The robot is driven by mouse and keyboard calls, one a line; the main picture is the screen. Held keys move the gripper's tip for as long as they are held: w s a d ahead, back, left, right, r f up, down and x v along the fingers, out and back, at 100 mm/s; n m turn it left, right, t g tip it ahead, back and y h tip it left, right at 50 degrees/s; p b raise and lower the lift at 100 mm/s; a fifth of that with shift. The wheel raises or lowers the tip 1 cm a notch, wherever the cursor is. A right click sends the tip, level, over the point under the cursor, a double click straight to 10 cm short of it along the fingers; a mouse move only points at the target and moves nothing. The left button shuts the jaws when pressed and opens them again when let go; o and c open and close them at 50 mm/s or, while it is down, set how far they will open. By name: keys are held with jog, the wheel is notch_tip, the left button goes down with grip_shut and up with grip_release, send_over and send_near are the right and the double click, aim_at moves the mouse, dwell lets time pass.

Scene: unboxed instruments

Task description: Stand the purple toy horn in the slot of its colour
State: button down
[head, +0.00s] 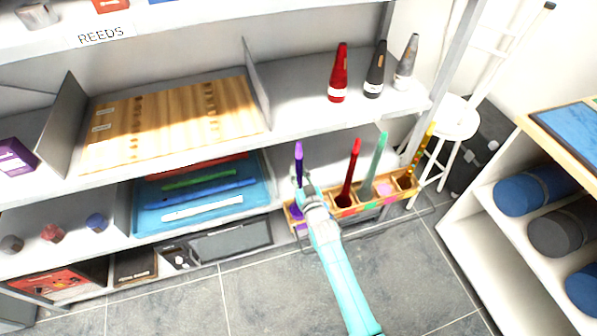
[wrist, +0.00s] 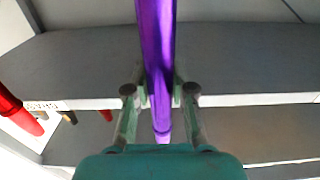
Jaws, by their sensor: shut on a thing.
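The purple toy horn (head: 298,160) stands roughly upright in my gripper (head: 303,188). In the wrist view, the horn (wrist: 157,50) runs between the two fingers of my gripper (wrist: 160,92), which are shut on it. The wooden slotted rack (head: 332,200) is at the shelf's front edge, with coloured marks along its front. A purple mark (head: 301,229) shows at its left end, just below the gripper. The gripper and arm partly hide that end, so I cannot tell whether the horn's lower end is inside a slot.
A red horn (head: 350,170), a teal horn (head: 375,162) and a yellow horn (head: 424,145) stand in the rack to the right. A blue tray (head: 145,217) of coloured sticks lies left on the lower shelf. The upper shelf (head: 300,118) overhangs behind. The grey floor is clear in front.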

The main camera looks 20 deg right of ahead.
aim_at(300, 184)
jog(key=shift+f, duration=2.1)
jog(key=c, duration=0.9)
grip_release()
jog(key=shift+s+f, duration=0.1)
jog(key=s, duration=1.2)
